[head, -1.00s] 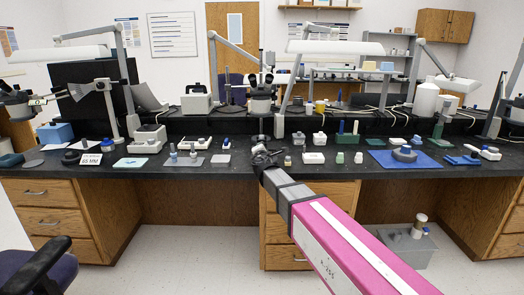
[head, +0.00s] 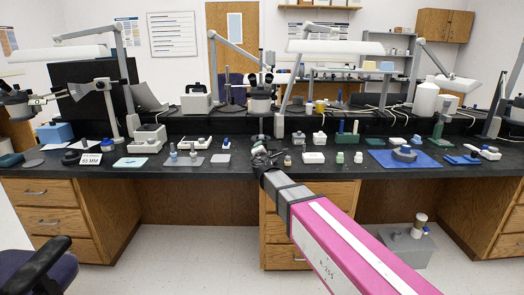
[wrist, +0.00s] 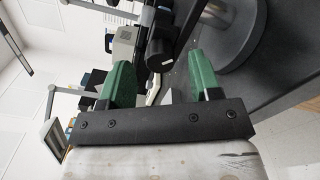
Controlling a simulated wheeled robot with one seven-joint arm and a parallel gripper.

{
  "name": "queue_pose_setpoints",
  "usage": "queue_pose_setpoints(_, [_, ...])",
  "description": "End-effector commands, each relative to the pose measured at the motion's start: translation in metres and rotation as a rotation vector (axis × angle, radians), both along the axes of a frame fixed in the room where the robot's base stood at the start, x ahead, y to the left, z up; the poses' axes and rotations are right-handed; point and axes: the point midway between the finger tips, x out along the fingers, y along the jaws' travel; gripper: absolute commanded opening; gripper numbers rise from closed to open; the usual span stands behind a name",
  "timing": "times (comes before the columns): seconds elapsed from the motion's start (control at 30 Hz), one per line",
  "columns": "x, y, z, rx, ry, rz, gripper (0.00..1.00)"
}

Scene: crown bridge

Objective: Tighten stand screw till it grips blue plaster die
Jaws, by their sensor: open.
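My gripper (head: 262,156) is over the front middle of the black bench in the head view, small and dark there. In the wrist view its two green fingers (wrist: 163,78) are spread apart. A black cylindrical part, like a knob or screw (wrist: 160,55), shows between and beyond the fingertips; I cannot tell if it touches them. A grey round base (wrist: 232,45) lies beside it at the right.
The black bench (head: 235,172) holds several small models and blocks on both sides of my gripper. A blue mat (head: 380,160) lies at the right. A microscope (head: 261,95) and lamps stand behind. A chair (head: 45,270) is at the lower left.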

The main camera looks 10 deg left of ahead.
Motion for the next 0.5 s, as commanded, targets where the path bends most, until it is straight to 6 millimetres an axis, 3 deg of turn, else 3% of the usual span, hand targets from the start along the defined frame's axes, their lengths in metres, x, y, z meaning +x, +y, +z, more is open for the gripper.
queue_pose_setpoints(0.3, [-0.06,-0.016,0.0,0.001,0.001,0.001,0.58])
queue_pose_setpoints(0.5, [-0.085,-0.021,0.0,0.001,0.0,0.0,0.58])
